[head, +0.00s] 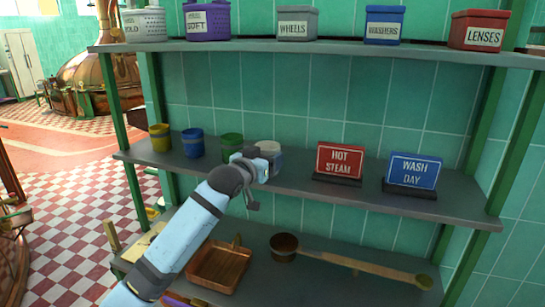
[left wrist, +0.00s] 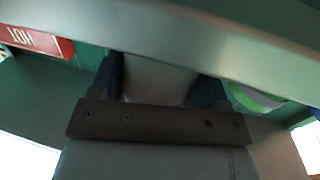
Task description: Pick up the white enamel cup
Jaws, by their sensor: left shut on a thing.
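The white enamel cup (head: 270,150) is at the middle shelf, just right of the green cup (head: 231,142). My left gripper (head: 256,162) reaches in from the front and is shut on the white cup; the wrist partly hides it. In the left wrist view the pale cup (left wrist: 158,78) sits between the two dark fingers of the left gripper. I cannot tell whether its base touches the shelf. My right gripper is not in view.
The middle shelf (head: 330,190) also holds a yellow cup (head: 160,138), a blue cup (head: 193,143), a red HOT STEAM sign (head: 339,162) and a blue WASH DAY sign (head: 413,171). The upper shelf (head: 340,47) is close overhead. A copper tray (head: 219,267) and long-handled ladle (head: 284,248) lie below.

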